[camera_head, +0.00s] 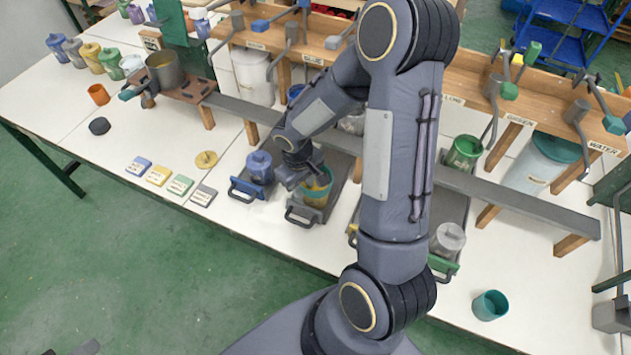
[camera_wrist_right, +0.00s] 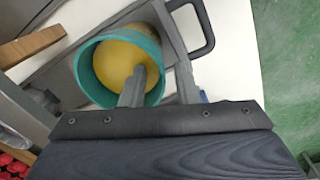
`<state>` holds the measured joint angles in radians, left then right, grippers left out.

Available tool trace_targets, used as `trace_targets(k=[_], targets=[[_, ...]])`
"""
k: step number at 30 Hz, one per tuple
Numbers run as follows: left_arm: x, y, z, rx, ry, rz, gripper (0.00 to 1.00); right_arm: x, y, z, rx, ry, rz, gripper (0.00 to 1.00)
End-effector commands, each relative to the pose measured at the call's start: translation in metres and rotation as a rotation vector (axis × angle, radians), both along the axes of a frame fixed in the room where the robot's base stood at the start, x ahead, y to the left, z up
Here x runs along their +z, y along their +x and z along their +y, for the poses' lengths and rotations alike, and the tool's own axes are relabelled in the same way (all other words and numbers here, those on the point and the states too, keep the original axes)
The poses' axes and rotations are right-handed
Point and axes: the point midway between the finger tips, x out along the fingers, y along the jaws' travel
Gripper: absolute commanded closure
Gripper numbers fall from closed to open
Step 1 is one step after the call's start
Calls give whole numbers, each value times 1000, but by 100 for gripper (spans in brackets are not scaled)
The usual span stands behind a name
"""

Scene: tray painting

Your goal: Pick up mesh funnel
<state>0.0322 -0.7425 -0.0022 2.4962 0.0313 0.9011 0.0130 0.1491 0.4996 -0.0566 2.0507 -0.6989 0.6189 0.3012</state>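A small orange cup-like piece (camera_head: 98,94) lies at the left of the white table, apart from both grippers; I cannot tell if it is the mesh funnel, and no mesh shows clearly. My right gripper (camera_head: 300,172) is at a teal pot (camera_head: 318,192) with yellow inside, in the middle of the table. In the right wrist view, the gripper (camera_wrist_right: 162,85) has one finger inside the pot (camera_wrist_right: 82,72) and one outside, the wall between them. The fingers are apart. Dark parts at the lower left edge may be my left gripper (camera_head: 88,347); its state is unclear.
A blue lidded pot (camera_head: 259,167) stands just left of the teal pot. A dark round piece (camera_head: 99,126) and several small label blocks lie further left. A teal cup (camera_head: 490,305) stands at right. A wooden rack (camera_head: 330,47) with dispensers runs along the back.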

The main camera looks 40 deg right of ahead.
Motion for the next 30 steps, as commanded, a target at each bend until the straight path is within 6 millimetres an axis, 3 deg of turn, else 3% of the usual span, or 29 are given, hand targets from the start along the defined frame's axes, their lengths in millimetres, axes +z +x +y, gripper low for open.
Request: trace_targets(k=[8,14,30], targets=[[0,0,0,0,0,0,64,-3,0,0,-1,0,0,73],[0,0,0,0,0,0,64,-3,0,0,0,1,0,100],[0,0,0,0,0,0,64,5,1,0,-1,-1,-4,100]])
